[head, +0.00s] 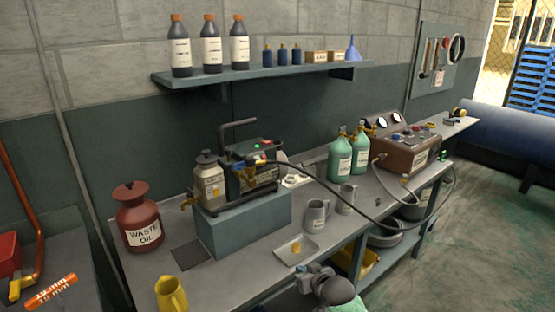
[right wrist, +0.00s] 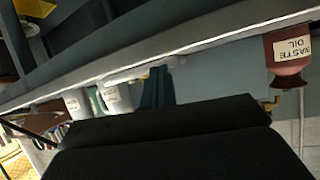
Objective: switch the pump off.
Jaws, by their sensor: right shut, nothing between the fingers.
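The pump (head: 254,176) is a dark unit with a curved handle and a hose. It stands on a blue-grey block (head: 245,222) on the workbench. A bright green light (head: 257,146) and a small red part (head: 279,142) show on its top; I cannot tell the switch position. My right gripper (head: 312,272) is at the bottom of the head view, in front of the bench edge, shut and empty, well apart from the pump. Its dark body fills the lower middle of the right wrist view (right wrist: 165,140). My left gripper is not in view.
On the bench stand a red waste oil can (head: 138,217), two grey mugs (head: 316,215), a small tray (head: 296,249), green bottles (head: 340,156) and a brown machine (head: 405,148). A black hose arcs across the bench. A shelf (head: 255,75) hangs above.

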